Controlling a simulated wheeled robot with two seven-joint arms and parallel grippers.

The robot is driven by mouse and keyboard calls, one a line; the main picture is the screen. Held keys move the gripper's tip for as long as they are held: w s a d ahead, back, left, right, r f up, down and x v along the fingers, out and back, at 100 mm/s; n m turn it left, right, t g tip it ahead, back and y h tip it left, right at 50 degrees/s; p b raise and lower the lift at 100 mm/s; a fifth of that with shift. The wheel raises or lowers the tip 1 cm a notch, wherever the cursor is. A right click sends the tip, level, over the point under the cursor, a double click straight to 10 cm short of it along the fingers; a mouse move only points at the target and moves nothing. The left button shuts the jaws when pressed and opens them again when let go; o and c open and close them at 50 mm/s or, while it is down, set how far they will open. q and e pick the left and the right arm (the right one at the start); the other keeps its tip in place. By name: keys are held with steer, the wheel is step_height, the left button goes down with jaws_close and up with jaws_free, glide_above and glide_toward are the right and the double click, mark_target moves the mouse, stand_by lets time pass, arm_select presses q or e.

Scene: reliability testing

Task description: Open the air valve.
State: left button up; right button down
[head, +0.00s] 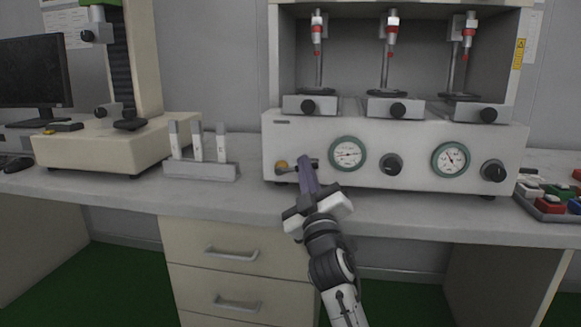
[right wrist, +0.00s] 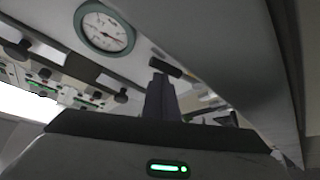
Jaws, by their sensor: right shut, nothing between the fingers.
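The air valve (head: 281,166) is a small brass-coloured fitting with a dark lever, low on the left of the white test machine's front panel (head: 410,140). My right gripper (head: 306,162) is shut with nothing between its fingers. Its purple-grey fingertips are just right of the brass part and overlap the lever; I cannot tell whether they touch it. In the right wrist view the shut fingers (right wrist: 160,98) point up to a dark bar (right wrist: 165,64), which seems to be the lever. My left gripper is not in view.
Two green-rimmed gauges (head: 348,153) and (head: 451,159) and black knobs (head: 391,164) sit right of the valve. A holder (head: 201,171) with upright pieces stands left on the bench (head: 120,193). A tray of coloured blocks (head: 548,204) is at right. Drawers (head: 240,255) are below.

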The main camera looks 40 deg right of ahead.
mark_target(308, 130)
steer(key=shift+s+d+f, duration=0.15)
steer(key=shift+f, duration=0.6)
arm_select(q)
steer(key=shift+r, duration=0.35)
arm_select(e)
steer(key=shift+f, duration=0.3)
